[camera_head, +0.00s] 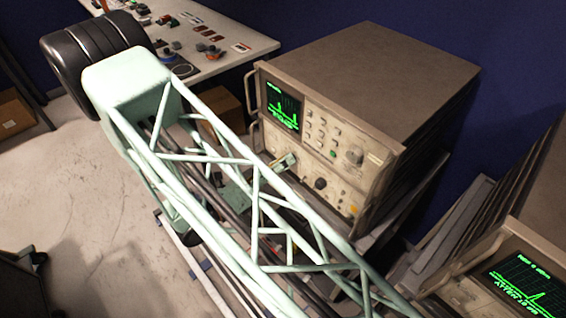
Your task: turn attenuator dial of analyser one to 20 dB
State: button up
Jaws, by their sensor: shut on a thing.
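An analyser (345,130) with a beige case stands in the middle of the view, its green-trace screen (283,106) lit. My gripper (286,163) is at the left part of its lower front panel, shut on what appears to be the attenuator dial. The jaws and my arm hide that dial, so its pointer and dB marks cannot be read. A black knob (320,183) shows just right of the gripper, apart from it. A larger grey knob (354,157) is on the upper panel. I cannot read any label that says which analyser this is.
A second analyser (510,275) with a lit screen stands at the lower right. A white table (225,42) with small parts is at the back left. My lattice arm crosses the view in front of the panel. Bare floor (80,190) lies at the left.

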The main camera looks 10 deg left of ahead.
jog(key=shift+m, duration=0.3)
jog(key=shift+m+b, duration=1.95)
jog(key=shift+m, duration=1.45)
jog(key=o, duration=0.9)
jog(key=shift+s, duration=0.1)
jog(key=shift+v, duration=5.9)
